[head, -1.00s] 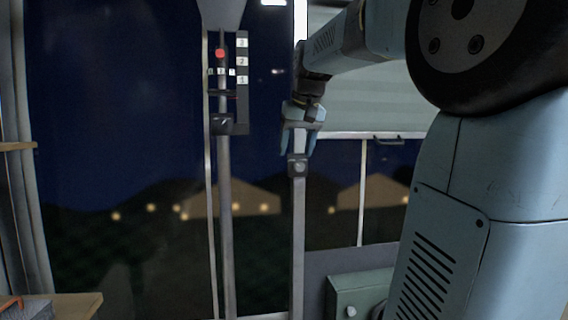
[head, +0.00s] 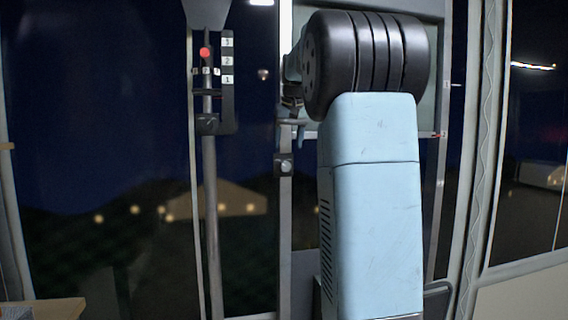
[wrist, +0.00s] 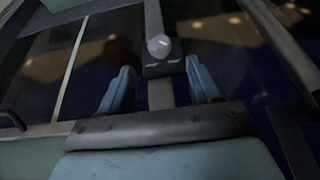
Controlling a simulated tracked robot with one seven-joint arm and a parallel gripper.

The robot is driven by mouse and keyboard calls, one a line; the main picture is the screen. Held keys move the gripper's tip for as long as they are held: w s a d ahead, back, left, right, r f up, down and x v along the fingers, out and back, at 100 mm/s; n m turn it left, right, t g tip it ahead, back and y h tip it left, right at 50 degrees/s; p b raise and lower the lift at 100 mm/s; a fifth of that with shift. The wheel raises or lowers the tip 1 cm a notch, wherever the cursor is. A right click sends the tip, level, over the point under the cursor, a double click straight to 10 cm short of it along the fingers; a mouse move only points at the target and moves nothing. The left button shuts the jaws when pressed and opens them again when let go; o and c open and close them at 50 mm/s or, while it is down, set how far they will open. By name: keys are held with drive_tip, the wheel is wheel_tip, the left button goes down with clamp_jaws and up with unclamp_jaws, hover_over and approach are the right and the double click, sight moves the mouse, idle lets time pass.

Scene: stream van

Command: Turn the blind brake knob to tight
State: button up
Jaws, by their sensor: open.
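The brake knob is a small round pale knob (head: 284,166) on a dark square plate, fixed to a grey upright post. It also shows at the top middle of the wrist view (wrist: 159,45). My gripper (wrist: 160,64) is open, with one blue finger on each side of the post and its tips near the plate. I see no finger touching the knob. In the head view my gripper (head: 291,137) hangs just above the knob, largely hidden behind my arm. The wrist view is dark, and I cannot read any tight or loose marking.
A red-topped lever (head: 205,53) with a numbered scale (head: 228,60) stands on another post to the left. Dark windows lie behind. A wooden ledge (head: 45,309) is at lower left. My own arm covers the middle right.

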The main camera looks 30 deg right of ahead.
sight(285, 161)
drive_tip(key=x, duration=0.8)
drive_tip(key=c, duration=1)
